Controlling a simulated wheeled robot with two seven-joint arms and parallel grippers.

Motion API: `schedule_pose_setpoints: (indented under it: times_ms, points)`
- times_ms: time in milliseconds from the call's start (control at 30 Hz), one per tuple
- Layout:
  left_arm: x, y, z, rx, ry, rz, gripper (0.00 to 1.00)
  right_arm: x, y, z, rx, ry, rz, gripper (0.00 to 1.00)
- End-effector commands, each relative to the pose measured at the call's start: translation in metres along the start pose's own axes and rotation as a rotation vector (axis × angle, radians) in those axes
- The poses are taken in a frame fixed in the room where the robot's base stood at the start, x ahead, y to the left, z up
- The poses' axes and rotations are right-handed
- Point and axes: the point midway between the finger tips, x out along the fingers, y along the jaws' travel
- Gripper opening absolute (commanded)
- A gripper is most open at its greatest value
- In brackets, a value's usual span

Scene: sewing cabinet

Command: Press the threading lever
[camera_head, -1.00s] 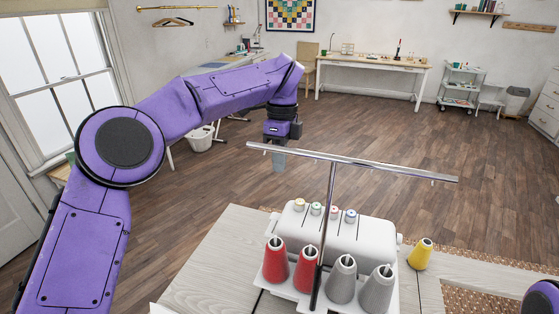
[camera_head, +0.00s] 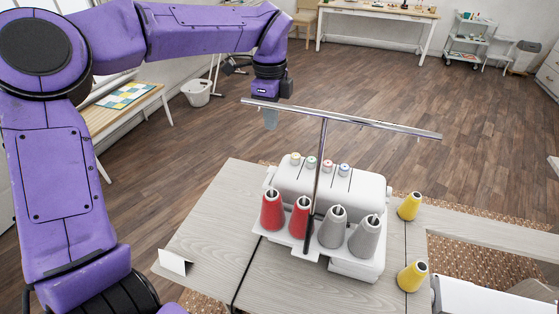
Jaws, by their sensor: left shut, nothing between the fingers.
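A white overlock sewing machine (camera_head: 345,183) stands on the cabinet top (camera_head: 212,220), its spool side towards me. Two red cones (camera_head: 271,210) and two grey cones (camera_head: 333,227) stand on its spool rack. A chrome thread stand (camera_head: 345,122) rises above it. I cannot make out the threading lever; the machine's far side is hidden. My left gripper (camera_head: 270,122) points down beyond the left end of the thread stand's crossbar, which partly covers it. It is shut and empty, and looks apart from the machine. My right gripper is not in view.
Two yellow cones (camera_head: 409,206) stand right of the machine. A white machine part (camera_head: 482,296) shows at lower right. A small white folded card (camera_head: 172,263) sits on the cabinet's left. The wooden floor (camera_head: 400,105) beyond is open.

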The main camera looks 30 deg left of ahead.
Motion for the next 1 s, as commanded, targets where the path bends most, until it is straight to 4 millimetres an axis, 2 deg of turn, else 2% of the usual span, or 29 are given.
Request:
schedule_pose_setpoints:
  times_ms: [167, 267, 700, 900, 1000]
  points:
    - [0.001, -0.001, -0.002, 0.004, -0.001, 0.001, 0.0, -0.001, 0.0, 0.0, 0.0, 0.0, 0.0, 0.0]
    - [0.009, -0.001, -0.002, 0.006, -0.001, 0.004, 0.0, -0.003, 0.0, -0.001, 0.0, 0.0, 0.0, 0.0]
    - [0.099, 0.001, -0.002, 0.007, -0.002, 0.007, 0.0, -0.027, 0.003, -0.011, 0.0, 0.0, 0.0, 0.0]
    - [0.129, 0.0, -0.002, 0.005, -0.002, 0.004, 0.0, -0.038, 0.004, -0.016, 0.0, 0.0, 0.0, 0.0]
    - [0.137, 0.0, -0.002, 0.006, -0.001, 0.002, 0.0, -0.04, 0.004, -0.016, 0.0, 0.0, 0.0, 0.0]
